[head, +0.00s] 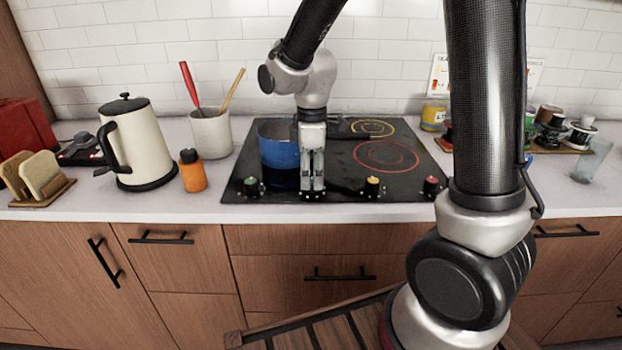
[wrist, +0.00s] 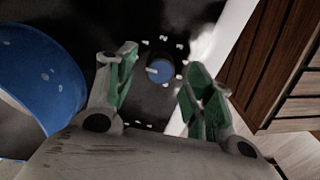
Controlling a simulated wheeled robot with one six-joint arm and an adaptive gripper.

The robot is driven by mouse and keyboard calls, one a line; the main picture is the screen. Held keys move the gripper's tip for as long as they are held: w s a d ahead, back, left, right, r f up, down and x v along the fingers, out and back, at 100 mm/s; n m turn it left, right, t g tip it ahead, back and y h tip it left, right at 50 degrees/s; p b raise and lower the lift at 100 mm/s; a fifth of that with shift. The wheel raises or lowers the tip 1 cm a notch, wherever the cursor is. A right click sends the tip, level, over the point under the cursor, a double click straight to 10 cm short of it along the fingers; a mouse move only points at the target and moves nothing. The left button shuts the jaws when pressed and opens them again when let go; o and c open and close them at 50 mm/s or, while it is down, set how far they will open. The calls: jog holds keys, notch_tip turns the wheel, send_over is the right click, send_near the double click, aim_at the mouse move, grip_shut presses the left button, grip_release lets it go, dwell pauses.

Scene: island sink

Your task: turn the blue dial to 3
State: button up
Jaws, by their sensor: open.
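The blue dial (wrist: 160,71) shows in the wrist view, on the black cooktop (head: 340,200) near its front edge. A ring of small white marks surrounds it; a pale line lies on its left side. Numbers are too small to read. My gripper (head: 312,188) points down over the front of the cooktop and hides the dial in the head view. In the wrist view my gripper (wrist: 162,66) is open, with its green-padded fingers on either side of the dial. I cannot tell whether they touch it.
A blue pot (head: 277,148) stands just left of my gripper. Green (head: 251,187), yellow (head: 372,187) and red (head: 432,186) dials line the cooktop's front edge. An orange bottle (head: 193,174) and a kettle (head: 138,145) stand left. The counter's front strip is clear.

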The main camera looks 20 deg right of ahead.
jog(key=shift+f, duration=0.9)
jog(key=c, duration=1)
